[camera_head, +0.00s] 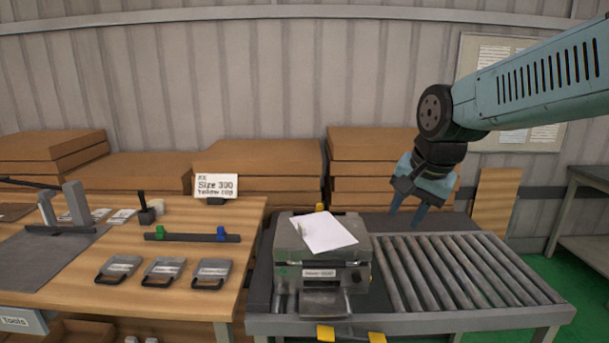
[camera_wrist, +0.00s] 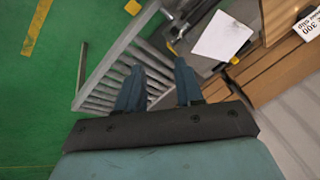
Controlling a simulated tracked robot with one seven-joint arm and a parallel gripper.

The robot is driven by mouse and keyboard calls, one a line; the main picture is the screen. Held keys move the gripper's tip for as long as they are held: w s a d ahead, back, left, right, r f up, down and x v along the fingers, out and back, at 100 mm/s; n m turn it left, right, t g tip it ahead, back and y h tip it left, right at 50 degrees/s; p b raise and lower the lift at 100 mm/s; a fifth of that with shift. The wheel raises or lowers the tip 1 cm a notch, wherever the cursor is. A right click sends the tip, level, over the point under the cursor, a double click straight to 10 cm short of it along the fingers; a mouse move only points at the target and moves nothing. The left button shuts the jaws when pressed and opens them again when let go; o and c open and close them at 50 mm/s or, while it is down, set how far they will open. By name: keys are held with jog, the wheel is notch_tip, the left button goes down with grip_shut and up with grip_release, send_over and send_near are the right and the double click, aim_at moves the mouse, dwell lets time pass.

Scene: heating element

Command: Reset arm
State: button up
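My gripper (camera_head: 407,213) hangs at the end of my teal arm, which reaches in from the right. It is above the back part of the roller conveyor (camera_head: 455,268), to the right of the grey machine (camera_head: 322,262). The fingers point down and stand apart with nothing between them. In the wrist view my gripper (camera_wrist: 158,80) also shows two separate, empty fingers, with the conveyor rollers (camera_wrist: 112,92) beyond them.
A white paper (camera_head: 324,232) lies on the machine. The wooden table (camera_head: 120,297) at left holds several grey handled plates, a rail with blue and green clips, and a sign (camera_head: 217,186). Stacked cardboard boxes (camera_head: 376,145) stand behind. A board (camera_head: 510,75) hangs behind my arm.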

jog(key=s+d+r+n+t+h, duration=0.1)
jog(key=s+d+n, duration=0.3)
jog(key=s, duration=0.6)
jog(key=n, duration=0.2)
jog(key=shift+s+n+t, duration=0.2)
jog(key=shift+n+t, duration=0.1)
jog(key=shift+n, duration=0.1)
dwell(1.1)
